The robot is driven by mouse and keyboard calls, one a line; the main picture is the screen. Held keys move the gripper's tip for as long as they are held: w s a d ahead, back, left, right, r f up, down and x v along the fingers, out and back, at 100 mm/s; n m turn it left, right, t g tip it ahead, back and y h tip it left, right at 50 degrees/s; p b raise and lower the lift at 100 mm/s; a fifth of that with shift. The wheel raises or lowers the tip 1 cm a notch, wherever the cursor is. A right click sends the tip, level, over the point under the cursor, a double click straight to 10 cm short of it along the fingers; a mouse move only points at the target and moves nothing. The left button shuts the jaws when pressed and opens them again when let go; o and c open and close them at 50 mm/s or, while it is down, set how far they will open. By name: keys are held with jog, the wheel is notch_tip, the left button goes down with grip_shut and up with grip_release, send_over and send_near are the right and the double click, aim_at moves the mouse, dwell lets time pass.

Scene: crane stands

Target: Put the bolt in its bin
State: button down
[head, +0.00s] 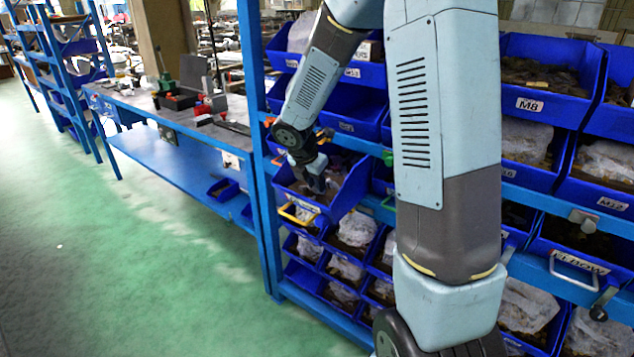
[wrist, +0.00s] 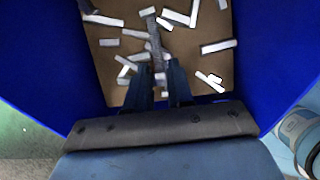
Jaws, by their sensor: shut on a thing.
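My gripper (head: 318,182) reaches down into a blue bin (head: 350,190) on the rack. In the wrist view my gripper (wrist: 160,76) is shut on a long grey bolt (wrist: 155,42), which points away from the fingertips. The bin's blue walls (wrist: 245,45) stand on both sides and its brown floor (wrist: 190,65) lies below. I cannot tell whether the bolt touches the floor. The bolt cannot be made out in the head view.
Several pale pieces (wrist: 216,46) lie scattered on the bin floor. Other blue bins, one labelled M8 (head: 540,75), fill the rack. A blue rack post (head: 258,150) stands left of the arm. A workbench (head: 190,120) holds tools. Green floor (head: 130,260) is clear at left.

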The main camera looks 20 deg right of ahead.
jog(key=c, duration=1)
grip_release()
jog(key=v, duration=1.2)
jog(key=s+d+r+m+t+y, duration=0.1)
jog(key=s+r+m, duration=0.2)
jog(key=s+m, duration=0.5)
jog(key=s+d+r+m+t+y, duration=0.1)
jog(key=s+r+m, duration=0.3)
jog(key=s+m, duration=0.4)
jog(key=s+d+r+m+t+y, duration=0.1)
jog(key=s+d+r+m, duration=0.1)
jog(key=s+m, duration=0.7)
jog(key=shift+d+r+y, duration=0.3)
jog(key=shift+d+r, duration=0.05)
jog(key=shift+r, duration=0.45)
